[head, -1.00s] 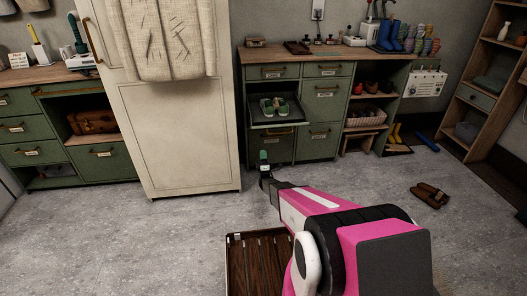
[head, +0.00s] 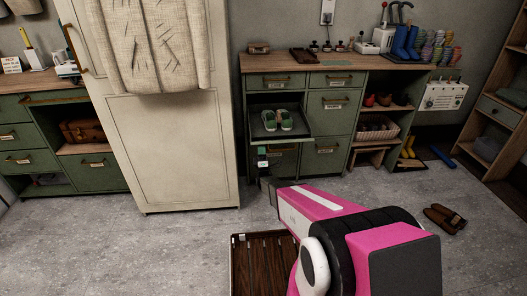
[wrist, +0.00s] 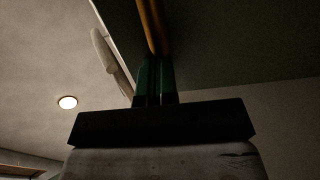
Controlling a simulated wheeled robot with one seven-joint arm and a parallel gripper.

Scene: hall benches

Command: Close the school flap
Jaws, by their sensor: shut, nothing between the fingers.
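A fold-down flap (head: 303,130) on the green cabinet hangs open, roughly level. A pair of green and white shoes (head: 286,121) rests on it. I cannot read a school label on it. My gripper (head: 262,152) is shut and empty, low beneath the flap's front left part in the head view. In the wrist view, the green fingers (wrist: 154,79) point up toward a brass bar (wrist: 151,24) on a dark panel, likely the flap's handle and outer face. I cannot tell whether the fingertips touch it.
A tall cream cabinet (head: 166,150) with a hanging cloth stands close on the left. Drawers and a label-bearing door (head: 327,104) lie right of the flap. A slatted tray (head: 236,270) is on the floor by my arm. Brown shoes (head: 444,219) lie at right; floor between is clear.

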